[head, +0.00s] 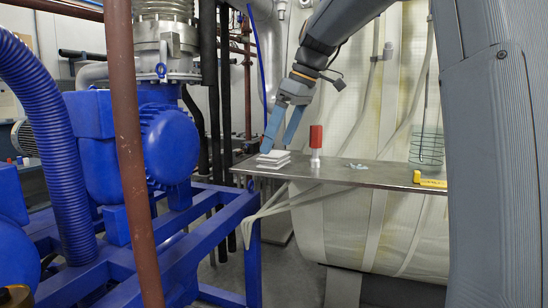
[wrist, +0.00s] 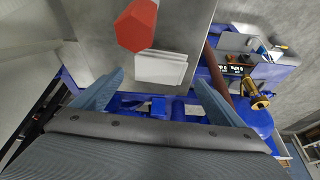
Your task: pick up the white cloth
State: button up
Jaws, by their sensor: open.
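A white cloth (head: 273,160), folded in a small layered stack, lies at the left end of a metal shelf. It also shows in the wrist view as a white cloth (wrist: 161,68) near the shelf's edge. My gripper (head: 277,147) points down just above the cloth in the head view. Its two blue fingers are apart and nothing is held between them. In the wrist view the cloth shows between and slightly beyond the fingertips of my gripper (wrist: 158,78). I cannot tell whether the fingers touch it.
A red-capped white bottle (head: 316,142) stands just right of the cloth. The metal shelf (head: 385,174) also bears pale scraps (head: 357,166), a wire basket (head: 427,147) and a yellow object (head: 428,180). Blue pump machinery (head: 165,140) and a brown pipe (head: 127,150) stand left.

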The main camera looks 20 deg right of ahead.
aim_at(275, 153)
jog(key=shift+p+x, duration=0.45)
jog(key=shift+x, duration=1.3)
jog(key=shift+s+d+f, duration=0.1)
jog(key=c, duration=1.1)
jog(key=shift+c, duration=0.2)
notch_tip(275, 153, up, 10)
jog(key=b, duration=0.2)
